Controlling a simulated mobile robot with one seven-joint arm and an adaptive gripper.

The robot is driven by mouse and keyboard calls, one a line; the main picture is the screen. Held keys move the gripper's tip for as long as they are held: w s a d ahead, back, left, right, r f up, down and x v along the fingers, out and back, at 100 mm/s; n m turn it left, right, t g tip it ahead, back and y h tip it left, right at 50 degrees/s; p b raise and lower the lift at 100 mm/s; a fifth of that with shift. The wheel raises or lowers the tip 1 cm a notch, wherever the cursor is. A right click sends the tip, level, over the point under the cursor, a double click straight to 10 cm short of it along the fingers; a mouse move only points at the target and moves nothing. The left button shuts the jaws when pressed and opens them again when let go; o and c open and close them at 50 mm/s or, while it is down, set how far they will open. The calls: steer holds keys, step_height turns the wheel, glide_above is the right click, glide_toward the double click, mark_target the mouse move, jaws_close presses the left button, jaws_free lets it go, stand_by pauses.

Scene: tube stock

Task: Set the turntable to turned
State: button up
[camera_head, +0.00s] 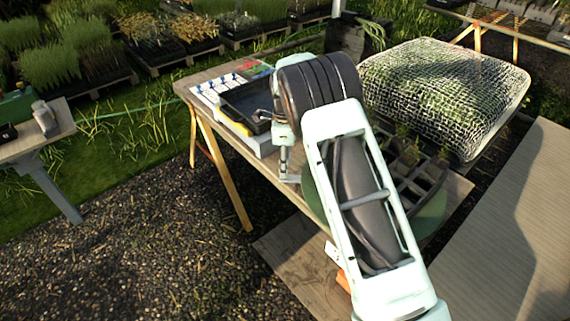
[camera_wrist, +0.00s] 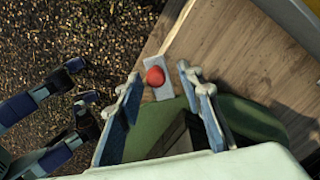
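The turntable is a round green disc (camera_head: 432,214) on the wooden bench, largely hidden behind my arm in the head view. A dark tray with square compartments (camera_head: 428,186) sits on it. In the wrist view part of the green disc (camera_wrist: 250,118) shows below and beside my fingers. A red ball-shaped knob (camera_wrist: 154,76) on a pale grey plate (camera_wrist: 162,92) is near the bench edge, by the disc. My gripper (camera_wrist: 161,82) is open, with its two blue-padded fingers apart. The knob appears between and just beyond the fingertips; I cannot tell the depth gap. My fingers cannot be made out in the head view.
The bench (camera_head: 200,84) also carries a black tray (camera_head: 245,103) and a white rack (camera_head: 215,88) at its far left end. A mesh-covered block (camera_head: 445,85) stands behind it. Another table (camera_head: 35,140) is at left.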

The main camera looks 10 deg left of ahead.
step_height(320, 180, up, 12)
stand_by(0.4)
